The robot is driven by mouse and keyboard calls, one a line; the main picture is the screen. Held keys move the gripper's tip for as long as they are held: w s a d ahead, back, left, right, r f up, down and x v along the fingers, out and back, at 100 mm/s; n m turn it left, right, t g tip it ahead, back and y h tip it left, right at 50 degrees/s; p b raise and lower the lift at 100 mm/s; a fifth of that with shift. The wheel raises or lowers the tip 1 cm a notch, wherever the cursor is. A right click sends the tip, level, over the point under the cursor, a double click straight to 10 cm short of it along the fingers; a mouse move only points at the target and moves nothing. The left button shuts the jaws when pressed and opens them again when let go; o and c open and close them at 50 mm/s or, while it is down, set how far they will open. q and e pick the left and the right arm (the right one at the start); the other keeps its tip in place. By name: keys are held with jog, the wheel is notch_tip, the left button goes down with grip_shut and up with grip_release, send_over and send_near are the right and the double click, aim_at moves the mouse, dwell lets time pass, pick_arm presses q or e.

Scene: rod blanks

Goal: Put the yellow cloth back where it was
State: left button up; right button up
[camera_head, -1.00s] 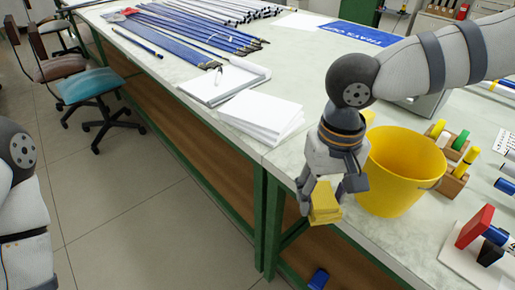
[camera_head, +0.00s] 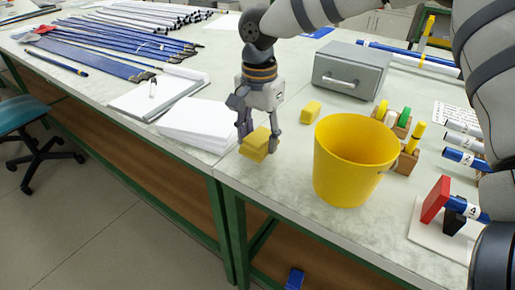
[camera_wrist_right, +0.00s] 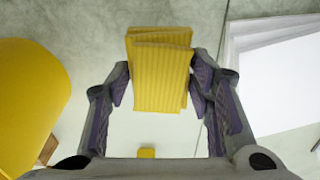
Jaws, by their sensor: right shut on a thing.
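The yellow cloth (camera_head: 254,146) is a folded, ribbed block. My right gripper (camera_head: 258,138) is shut on it and holds it over the table near the front edge, between the paper stack and the yellow bucket. In the right wrist view the cloth (camera_wrist_right: 160,72) sits between the two fingers (camera_wrist_right: 160,88). Whether it touches the table I cannot tell. My left gripper is not in view.
A yellow bucket (camera_head: 345,165) stands to the right of the gripper. A small yellow block (camera_head: 311,111) lies behind it, before a grey metal box (camera_head: 350,72). A white paper stack (camera_head: 196,124) lies to the left. Bare tabletop (camera_head: 285,185) shows in front.

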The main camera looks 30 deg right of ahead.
aim_at(259, 137)
jog(key=shift+f, duration=1.5)
jog(key=shift+f, duration=0.15)
jog(key=o, duration=1.1)
notch_tip(259, 137, up, 12)
jog(key=shift+r, duration=0.15)
